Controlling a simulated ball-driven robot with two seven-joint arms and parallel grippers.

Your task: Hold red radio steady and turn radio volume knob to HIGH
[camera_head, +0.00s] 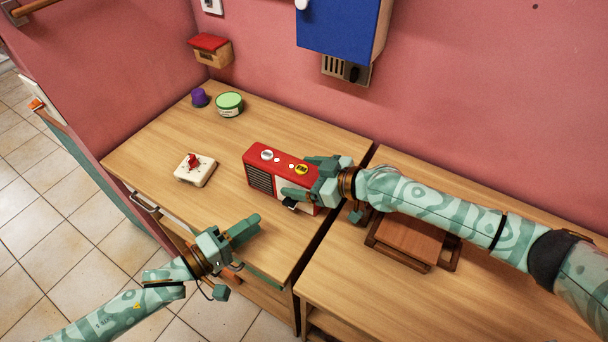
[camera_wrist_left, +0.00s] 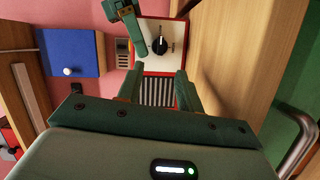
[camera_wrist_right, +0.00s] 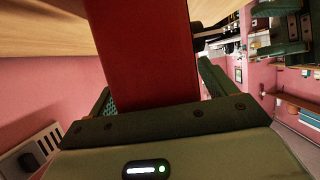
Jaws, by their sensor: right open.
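The red radio (camera_head: 270,150) stands on the wooden table, with a striped speaker grille on its front. In the left wrist view, the white front panel (camera_wrist_left: 150,61) carries a black volume knob (camera_wrist_left: 160,45); its labels are too small to read. My right gripper (camera_head: 301,178) is open around the radio's right end, one finger behind and one in front. The radio's red body (camera_wrist_right: 150,50) lies between its fingers in the right wrist view. My left gripper (camera_head: 242,260) is open and empty in front of the table edge, facing the radio's front and apart from it.
A white box with a red knob (camera_head: 194,169) sits left of the radio. A green-lidded tin (camera_head: 229,104) and a purple object (camera_head: 199,97) stand at the back left. A brown wooden stand (camera_head: 408,240) is below my right arm. A blue cabinet (camera_head: 343,27) hangs on the wall.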

